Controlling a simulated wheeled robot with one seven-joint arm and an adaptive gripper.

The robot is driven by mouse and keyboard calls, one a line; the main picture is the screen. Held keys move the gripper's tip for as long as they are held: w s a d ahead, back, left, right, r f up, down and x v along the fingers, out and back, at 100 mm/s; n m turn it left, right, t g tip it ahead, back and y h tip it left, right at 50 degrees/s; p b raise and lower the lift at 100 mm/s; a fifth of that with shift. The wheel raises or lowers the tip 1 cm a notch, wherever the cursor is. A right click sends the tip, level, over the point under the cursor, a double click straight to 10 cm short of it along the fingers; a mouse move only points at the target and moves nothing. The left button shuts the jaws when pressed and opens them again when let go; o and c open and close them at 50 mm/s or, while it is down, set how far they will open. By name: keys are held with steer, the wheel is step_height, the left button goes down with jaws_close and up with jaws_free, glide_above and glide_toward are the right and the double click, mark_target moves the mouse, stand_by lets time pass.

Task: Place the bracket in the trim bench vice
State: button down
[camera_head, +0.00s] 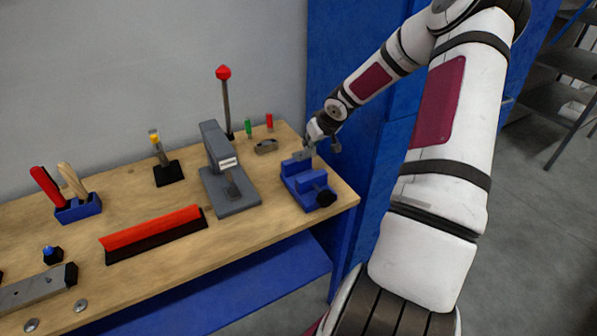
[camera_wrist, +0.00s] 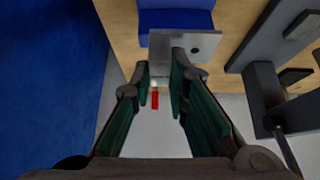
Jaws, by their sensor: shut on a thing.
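The trim bench vice (camera_head: 308,181) is blue with a black handle and stands at the right end of the wooden bench. My gripper (camera_head: 313,146) is just above it, at its far side. My gripper (camera_wrist: 163,65) is shut on a grey metal bracket, a flat plate with a small hole (camera_wrist: 195,48). In the head view the bracket (camera_head: 301,155) is small, at the top of the vice. The blue vice (camera_wrist: 177,20) lies just past the bracket in the wrist view. Whether the bracket touches the jaws or sits between them, I cannot tell.
A grey press-like tool (camera_head: 231,198) stands left of the vice. Small red (camera_head: 269,121) and green (camera_head: 248,127) items and a grey part (camera_head: 266,146) are behind it. A long red-and-black bar (camera_head: 153,235) lies further left. A blue cabinet (camera_head: 350,60) is close behind the arm.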

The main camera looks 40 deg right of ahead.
steer(key=f, duration=0.1)
steer(key=f+b, duration=0.1)
steer(key=f, duration=0.1)
steer(key=f+b, duration=0.1)
steer(key=f, duration=0.1)
steer(key=shift+w, duration=0.4)
steer(key=shift+s+f+b, duration=0.1)
steer(key=shift+f+b, duration=1.45)
steer(key=shift+f, duration=0.9)
steer(key=shift+s, duration=0.15)
steer(key=c, duration=1.6)
jaws_free()
steer(key=shift+f, duration=0.1)
steer(key=shift+o, duration=0.2)
